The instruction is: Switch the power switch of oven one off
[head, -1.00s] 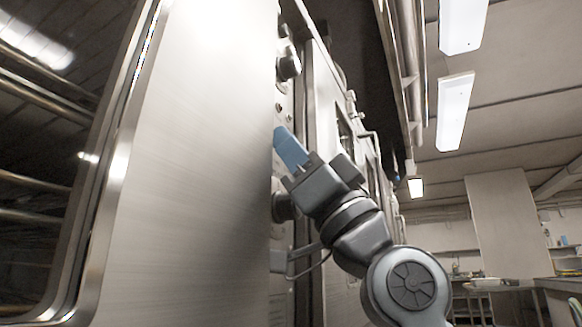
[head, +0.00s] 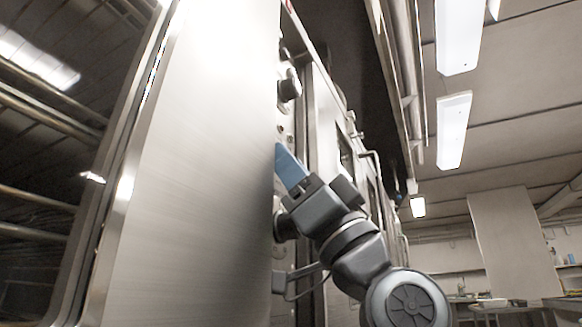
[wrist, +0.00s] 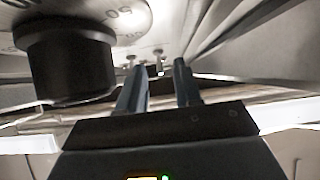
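Oven one appears as a tall steel front (head: 210,150) in the head view. I see no label naming it. Its narrow control panel (head: 283,115) is seen almost edge-on. In the wrist view, two small toggle switches (wrist: 130,62) (wrist: 158,56) stick out of the panel just beyond my fingertips. I cannot tell which is the power switch, or its position. My gripper (head: 282,155) has its blue fingers pointing at the panel, between an upper and a lower knob. In the wrist view my gripper (wrist: 160,68) has its fingers apart with nothing visibly held.
A large black knob (wrist: 70,62) on a round dial is close left of my fingers in the wrist view. In the head view, the upper knob (head: 290,86) and lower knob (head: 285,226) flank my gripper. More steel units stand behind; the room to the right is open.

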